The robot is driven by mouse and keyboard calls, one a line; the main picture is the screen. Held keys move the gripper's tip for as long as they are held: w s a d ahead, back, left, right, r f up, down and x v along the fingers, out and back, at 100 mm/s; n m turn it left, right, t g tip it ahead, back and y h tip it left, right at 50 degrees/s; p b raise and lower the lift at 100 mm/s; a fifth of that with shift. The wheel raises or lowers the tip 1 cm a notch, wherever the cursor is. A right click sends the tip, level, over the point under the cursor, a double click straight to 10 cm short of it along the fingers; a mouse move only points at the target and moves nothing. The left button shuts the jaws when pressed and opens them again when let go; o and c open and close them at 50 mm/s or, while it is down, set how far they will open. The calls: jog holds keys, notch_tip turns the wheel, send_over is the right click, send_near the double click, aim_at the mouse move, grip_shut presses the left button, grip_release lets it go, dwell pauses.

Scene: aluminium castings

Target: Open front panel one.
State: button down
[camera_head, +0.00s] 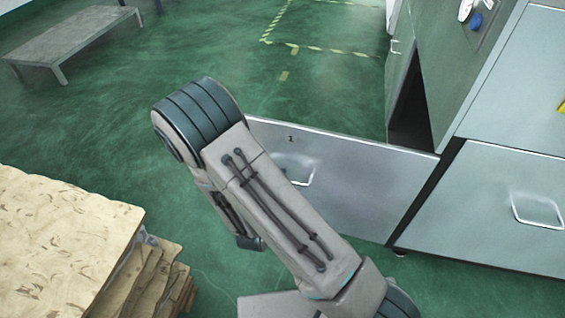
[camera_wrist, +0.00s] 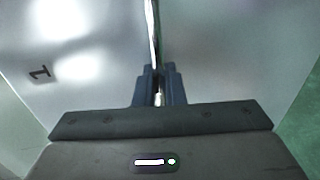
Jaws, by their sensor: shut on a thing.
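Front panel one is a flat grey metal panel (camera_head: 365,190) with a black "1" near its top edge, in the middle of the head view. It stands out from the machine, with floor showing beyond its top edge and a dark opening (camera_head: 410,112) behind its right end. Its metal handle (camera_head: 304,178) is partly hidden by my arm. In the wrist view the panel (camera_wrist: 75,45) shows its "1" at left. My gripper (camera_wrist: 158,86) is shut on the handle (camera_wrist: 153,35), a thin bright bar between the fingers. My arm hides the gripper in the head view.
A neighbouring panel (camera_head: 480,190) with its own handle (camera_head: 538,208) is at right. Stacked brown sheets (camera_head: 60,240) stand at lower left. A low grey bench (camera_head: 75,38) is at upper left. Green floor (camera_head: 330,80) is clear beyond the panel.

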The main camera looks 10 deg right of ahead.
jog(key=shift+s+a+n+t+y+p, duration=0.2)
jog(key=shift+s+y+p, duration=0.15)
jog(key=shift+s+p, duration=0.45)
jog(key=shift+s+a+n+t+y+p, duration=0.1)
jog(key=shift+s+n+y+p, duration=0.2)
jog(key=shift+s+p, duration=0.5)
jog(key=c, duration=1.6)
grip_release()
jog(key=shift+w, duration=0.1)
